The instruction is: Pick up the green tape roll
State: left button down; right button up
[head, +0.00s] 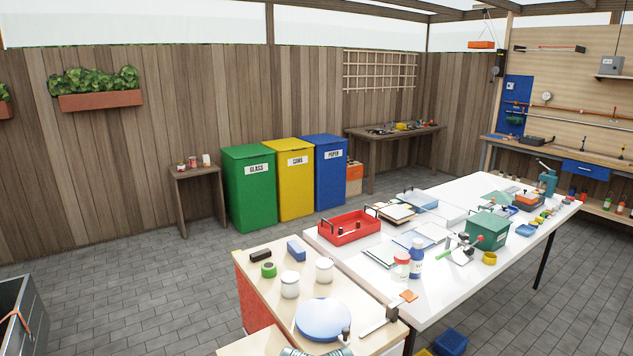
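The green tape roll (268,270) sits on the light wooden workbench top (262,293), near its back left corner. A black block (260,256) lies just behind it and a blue block (296,250) lies to its back right. A white jar (290,284) stands close to its front right. The roll looks unobstructed from this side. Neither of my grippers shows in the head view.
A second white jar (324,269) and a round blue-topped object (323,318) stand on the same bench. A white table (335,248) crowded with a red tray (348,229), bottles and boxes adjoins at the right. Open paved floor (150,285) lies to the left.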

aim_at(268, 268)
jog(key=i+j+u, duration=0.1)
jog(key=i+j, duration=1.05)
jog(key=i+j+z, duration=0.25)
jog(key=j+z, duration=0.25)
jog(key=j, duration=0.15)
